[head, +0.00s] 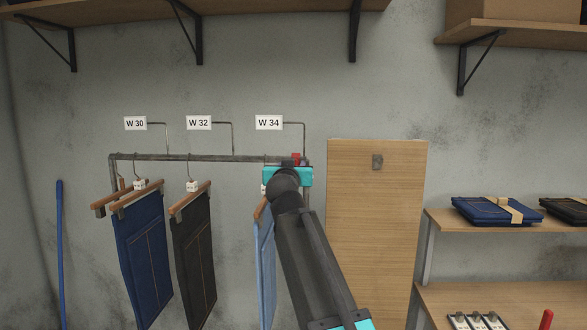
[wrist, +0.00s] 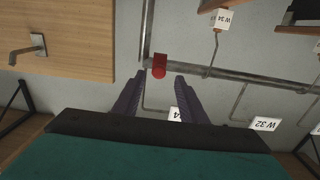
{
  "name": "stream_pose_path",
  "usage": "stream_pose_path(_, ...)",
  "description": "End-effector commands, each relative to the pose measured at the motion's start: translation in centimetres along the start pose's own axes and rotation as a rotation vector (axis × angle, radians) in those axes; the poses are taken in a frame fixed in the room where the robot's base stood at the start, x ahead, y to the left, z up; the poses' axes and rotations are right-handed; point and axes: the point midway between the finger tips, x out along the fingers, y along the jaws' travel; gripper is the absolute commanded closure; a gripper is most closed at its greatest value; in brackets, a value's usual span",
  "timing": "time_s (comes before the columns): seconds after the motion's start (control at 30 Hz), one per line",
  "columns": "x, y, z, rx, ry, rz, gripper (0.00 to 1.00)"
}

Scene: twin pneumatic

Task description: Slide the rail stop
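The red rail stop (head: 296,157) sits near the right end of the grey clothes rail (head: 220,157), just past my gripper (head: 287,176) in the head view. My arm hides part of that rail end. In the wrist view the red stop (wrist: 159,66) is on the rail (wrist: 235,77), close to the corner. My gripper (wrist: 160,82) has its two purple fingers apart, with empty space between them. The stop appears just beyond the fingertips, roughly centred between them. I cannot tell whether either finger touches it.
Jeans on hangers hang at the left, dark blue (head: 142,250) and black (head: 194,245). Light blue jeans (head: 265,260) hang beside my arm. Size signs such as W 34 (head: 268,122) stand above the rail. A wooden panel (head: 378,230) is to the right.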

Motion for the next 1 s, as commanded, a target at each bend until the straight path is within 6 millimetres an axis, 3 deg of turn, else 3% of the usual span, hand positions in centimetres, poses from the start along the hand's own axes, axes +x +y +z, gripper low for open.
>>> stream_pose_path(0.63,-9.0,0.1,0.2,0.001,0.002,0.0,0.62)
stream_pose_path(1.0,-11.0,0.1,0.0,0.0,0.001,0.002,0.62)
